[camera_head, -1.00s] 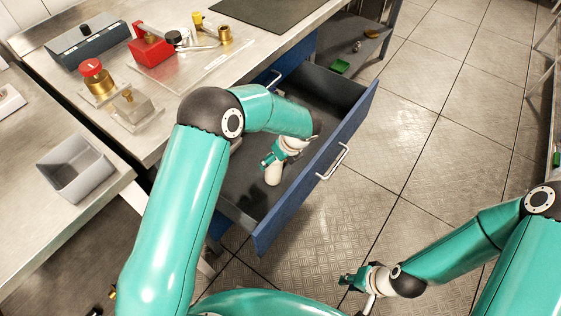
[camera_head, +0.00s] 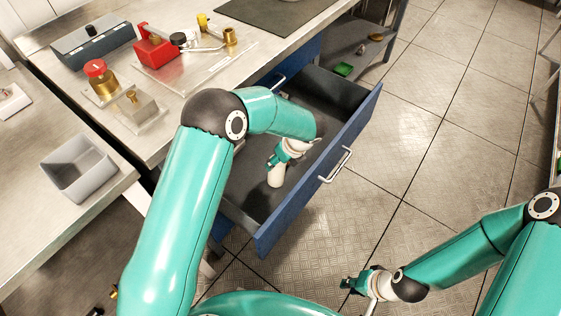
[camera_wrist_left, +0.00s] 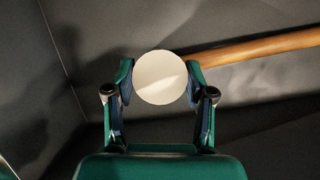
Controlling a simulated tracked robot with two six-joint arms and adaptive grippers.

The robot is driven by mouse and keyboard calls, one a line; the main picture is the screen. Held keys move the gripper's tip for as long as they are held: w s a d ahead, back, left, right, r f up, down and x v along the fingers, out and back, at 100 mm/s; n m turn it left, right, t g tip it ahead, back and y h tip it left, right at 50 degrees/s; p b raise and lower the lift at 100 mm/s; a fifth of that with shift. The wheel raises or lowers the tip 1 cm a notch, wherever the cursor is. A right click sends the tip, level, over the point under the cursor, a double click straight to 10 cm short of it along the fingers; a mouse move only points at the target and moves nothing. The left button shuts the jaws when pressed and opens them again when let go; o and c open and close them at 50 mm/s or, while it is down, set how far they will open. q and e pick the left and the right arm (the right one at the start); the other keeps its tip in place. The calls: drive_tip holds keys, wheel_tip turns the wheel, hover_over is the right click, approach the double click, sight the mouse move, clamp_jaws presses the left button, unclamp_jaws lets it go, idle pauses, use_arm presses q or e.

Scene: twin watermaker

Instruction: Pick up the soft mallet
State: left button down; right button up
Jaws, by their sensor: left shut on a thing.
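The soft mallet has a white round head (camera_wrist_left: 160,78) and a wooden handle (camera_wrist_left: 255,47) that runs to the right in the left wrist view. My left gripper (camera_wrist_left: 160,85) is shut on the mallet head, one finger at each side. In the head view the white mallet head (camera_head: 277,177) shows below my left gripper (camera_head: 275,160), inside the open blue drawer (camera_head: 315,178). The handle is mostly hidden there by my arm. I cannot tell if the head touches the drawer floor. My right gripper (camera_head: 352,284) is low over the tiled floor, away from the drawer; its fingers are too small to read.
The drawer's walls stand close around my left gripper, with a metal handle (camera_head: 336,165) on its front. The bench above holds a red valve block (camera_head: 157,47) and brass fittings. A grey bin (camera_head: 77,168) stands at left. The tiled floor at right is clear.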

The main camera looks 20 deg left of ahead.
use_arm(q)
drive_tip(key=shift+r, duration=0.2)
wheel_tip(320, 180, up, 20)
drive_tip(key=p, duration=0.1)
drive_tip(key=shift+p, duration=0.4)
drive_tip(key=shift+f, duration=0.1)
drive_tip(key=c, duration=1.1)
unclamp_jaws()
clamp_jaws()
